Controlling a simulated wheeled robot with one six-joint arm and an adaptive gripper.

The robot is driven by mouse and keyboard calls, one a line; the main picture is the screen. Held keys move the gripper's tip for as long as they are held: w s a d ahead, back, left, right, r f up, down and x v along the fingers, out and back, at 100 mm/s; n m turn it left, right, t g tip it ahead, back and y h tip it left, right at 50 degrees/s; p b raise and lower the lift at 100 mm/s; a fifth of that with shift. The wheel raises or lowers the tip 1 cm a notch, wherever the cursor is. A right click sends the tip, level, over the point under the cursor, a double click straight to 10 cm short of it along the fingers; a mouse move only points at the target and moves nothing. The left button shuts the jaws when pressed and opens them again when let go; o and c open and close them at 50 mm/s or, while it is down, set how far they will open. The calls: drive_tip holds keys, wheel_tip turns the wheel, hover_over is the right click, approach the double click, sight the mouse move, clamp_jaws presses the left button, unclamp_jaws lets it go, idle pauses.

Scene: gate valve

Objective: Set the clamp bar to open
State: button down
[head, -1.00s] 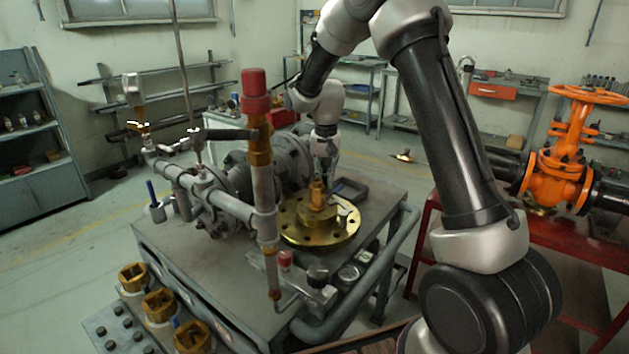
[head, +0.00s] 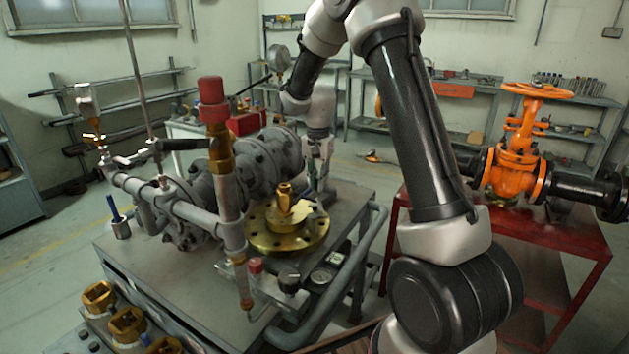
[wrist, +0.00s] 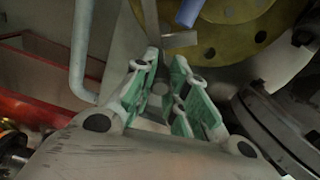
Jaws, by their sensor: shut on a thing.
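My gripper (head: 317,188) points down at the far right edge of the round brass flange (head: 262,236) on the grey bench. In the wrist view, my gripper's green-padded fingers (wrist: 166,62) are close together, shut on a thin grey metal bar (wrist: 178,40) that I take to be the clamp bar. It lies at the fingertips, beside the flange rim (wrist: 230,40). The fingers hide part of the bar, and its exact angle is hard to tell. A blue piece (wrist: 189,12) shows just beyond it. A brass fitting (head: 285,200) stands upright on the flange.
A red-capped vertical pipe (head: 213,120) stands left of the flange. A grey rail (head: 362,265) runs along the bench's right side. An orange valve (head: 517,160) sits on a red table (head: 560,245) at right. Brass sockets (head: 127,325) are at front left.

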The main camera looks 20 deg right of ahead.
idle(0.3)
drive_tip(key=c, duration=1.4)
unclamp_jaws()
drive_tip(key=shift+o, duration=0.2)
wheel_tip(320, 180, up, 12)
